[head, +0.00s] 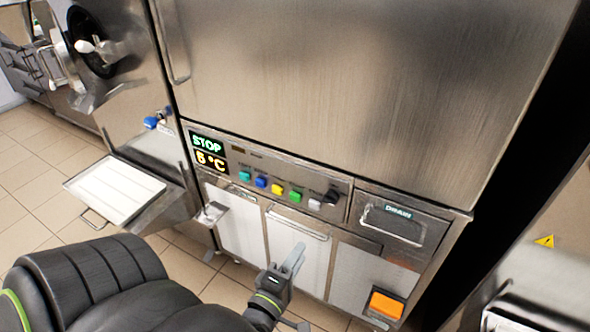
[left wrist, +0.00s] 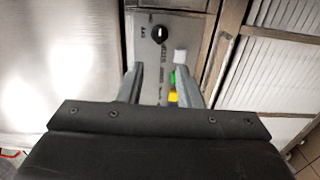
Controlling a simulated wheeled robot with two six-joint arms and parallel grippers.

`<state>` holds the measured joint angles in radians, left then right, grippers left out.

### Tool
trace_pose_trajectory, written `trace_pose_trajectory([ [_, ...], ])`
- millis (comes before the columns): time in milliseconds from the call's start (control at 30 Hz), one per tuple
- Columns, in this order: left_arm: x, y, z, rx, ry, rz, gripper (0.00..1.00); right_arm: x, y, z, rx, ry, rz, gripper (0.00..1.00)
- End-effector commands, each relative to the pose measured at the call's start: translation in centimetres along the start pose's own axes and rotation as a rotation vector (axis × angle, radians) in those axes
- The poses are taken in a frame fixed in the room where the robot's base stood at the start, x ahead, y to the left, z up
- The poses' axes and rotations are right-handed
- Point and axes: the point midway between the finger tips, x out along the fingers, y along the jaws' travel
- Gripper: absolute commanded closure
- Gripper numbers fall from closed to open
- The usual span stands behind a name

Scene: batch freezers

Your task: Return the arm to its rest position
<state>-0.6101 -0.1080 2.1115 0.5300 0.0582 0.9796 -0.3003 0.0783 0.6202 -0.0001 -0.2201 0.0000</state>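My left arm comes in from the bottom left of the head view. My left gripper (head: 291,262) is in front of the lower doors of the steel freezer, below its control panel (head: 270,180). In the left wrist view, the two fingers of the left gripper (left wrist: 163,82) stand apart with nothing between them. The panel's black knob (left wrist: 160,34) and white, green and yellow buttons show beyond the fingers. My right gripper is not in view.
A display (head: 208,152) reads STOP and 6 °C. A white tray (head: 115,190) sits at the left. An orange switch (head: 386,305) and a DRAIN drawer (head: 398,222) are at the right of the freezer. Tiled floor (head: 40,190) shows at the left.

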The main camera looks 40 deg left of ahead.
Motion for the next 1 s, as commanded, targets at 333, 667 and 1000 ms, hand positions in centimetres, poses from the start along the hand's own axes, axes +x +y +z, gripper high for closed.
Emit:
trace_pose_trajectory([
  [333,-0.7,0.0,-0.1,0.002,0.002,-0.001,0.68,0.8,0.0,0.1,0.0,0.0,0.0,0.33],
  [667,-0.6,0.0,-0.1,0.001,0.002,-0.001,0.68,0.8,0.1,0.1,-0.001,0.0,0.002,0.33],
  [1000,-0.3,-5.2,0.8,0.131,-0.042,-0.118,0.68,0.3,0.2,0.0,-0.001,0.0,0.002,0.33],
])
